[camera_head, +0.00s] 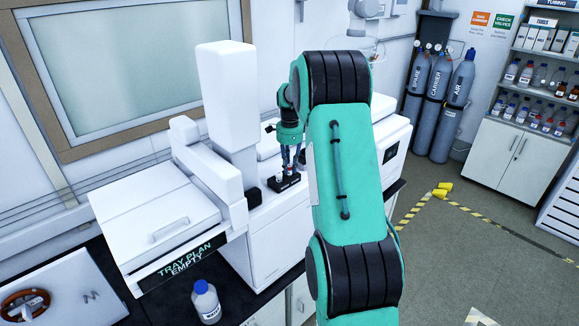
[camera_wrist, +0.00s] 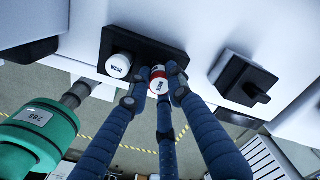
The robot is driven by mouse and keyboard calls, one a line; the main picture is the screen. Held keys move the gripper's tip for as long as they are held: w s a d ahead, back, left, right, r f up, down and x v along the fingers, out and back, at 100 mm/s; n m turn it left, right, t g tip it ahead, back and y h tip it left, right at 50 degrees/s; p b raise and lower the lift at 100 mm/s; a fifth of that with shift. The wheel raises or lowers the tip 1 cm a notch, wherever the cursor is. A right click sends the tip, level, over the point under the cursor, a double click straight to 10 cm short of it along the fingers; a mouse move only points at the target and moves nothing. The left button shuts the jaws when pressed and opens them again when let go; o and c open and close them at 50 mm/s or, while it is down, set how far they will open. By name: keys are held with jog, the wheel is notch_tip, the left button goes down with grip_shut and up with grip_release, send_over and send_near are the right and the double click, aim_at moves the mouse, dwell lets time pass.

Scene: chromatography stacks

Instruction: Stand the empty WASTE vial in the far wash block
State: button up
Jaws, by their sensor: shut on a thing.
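My gripper (camera_wrist: 157,82) has blue fingers closed around a vial (camera_wrist: 158,73) with a red rim and a white, dark-marked top; the mark is too small to read. The vial's lower part is hidden. It is at the front right part of a black block (camera_wrist: 145,50); I cannot tell whether it is seated or just above. A white-capped vial marked WASH (camera_wrist: 119,65) stands in the same block, to the left. In the head view, my gripper (camera_head: 288,167) is over a small black block (camera_head: 284,184) on the white instrument, and the vial is mostly hidden.
A second black block (camera_wrist: 245,85) with a raised knob is to the right in the wrist view. A white tower (camera_head: 228,95) stands left of my gripper. A blue-capped bottle (camera_head: 206,301) stands on the dark bench by the TRAY PLAN EMPTY panel (camera_head: 183,262).

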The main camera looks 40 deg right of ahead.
jog(key=shift+f, duration=0.15)
jog(key=o, duration=1.3)
jog(key=shift+r+p, duration=1.9)
jog(key=shift+r, duration=1.6)
